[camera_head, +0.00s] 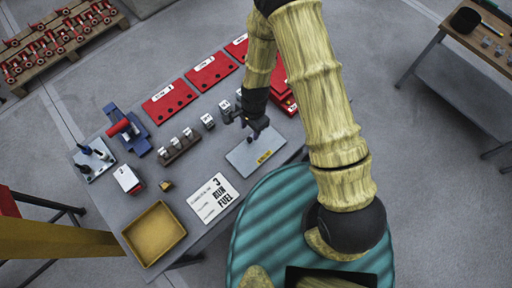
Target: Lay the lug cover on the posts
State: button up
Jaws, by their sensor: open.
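A light grey plate with a yellow label (244,163) lies on the table at the right; it may be the lug cover, but I cannot be sure. A small dark knob or post stands at its upper middle. My gripper (254,132) is open just above that knob, with the jaws close to it; I cannot tell whether they touch it. At the left end of the table, a pale base plate (90,173) carries several short dark posts. The view is too small to show these posts in detail. My arm hides part of the table's right side.
A blue fixture with a red cylinder (118,127), a white block (127,178), a brown rack of small blocks (180,149) and a printed card (213,198) lie between. A yellow tray (154,232) is in front. Red plates with holes (170,104) line the back.

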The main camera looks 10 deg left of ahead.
aim_at(250, 139)
jog(key=shift+s+f+p, duration=0.3)
jog(key=shift+f+p, duration=0.4)
jog(key=shift+f, duration=0.15)
jog(key=shift+s+f+p, duration=0.2)
jog(key=shift+f+p, duration=0.35)
jog(key=shift+f, duration=1.2)
grip_shut()
